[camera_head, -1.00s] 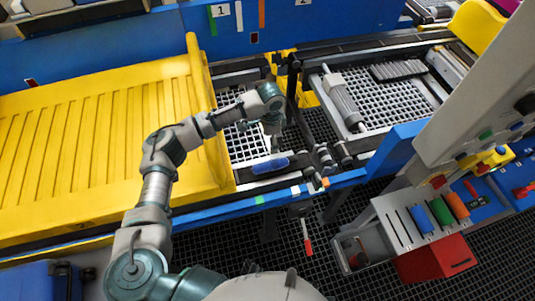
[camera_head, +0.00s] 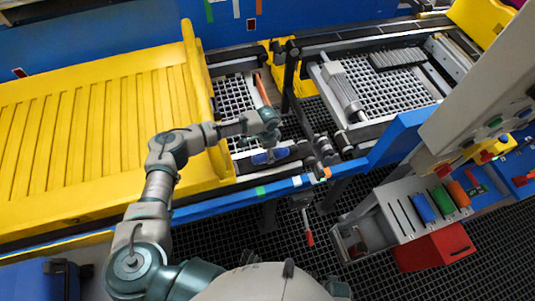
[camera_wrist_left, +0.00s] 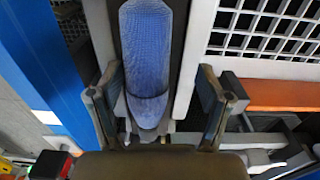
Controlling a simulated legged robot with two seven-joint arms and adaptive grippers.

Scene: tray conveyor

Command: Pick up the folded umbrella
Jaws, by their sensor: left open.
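The folded umbrella, a blue rounded mesh-textured object (camera_head: 270,157), lies on the near rail of the conveyor in the head view. My left gripper (camera_head: 269,143) is over it and hides part of it. In the left wrist view the umbrella (camera_wrist_left: 147,50) runs lengthwise up the picture from between the open fingers of my left gripper (camera_wrist_left: 160,88). One finger is on each side of it, with gaps showing. Whether the fingers are level with it I cannot tell. My right gripper is not in view.
A yellow slatted surface (camera_head: 85,125) lies left of the conveyor grid. An orange bar (camera_head: 262,88) lies behind my left arm. A grey cylinder (camera_head: 342,90) lies on the right grid. A black post (camera_head: 290,78) stands close to my gripper. A blue rail (camera_head: 230,195) runs along the front.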

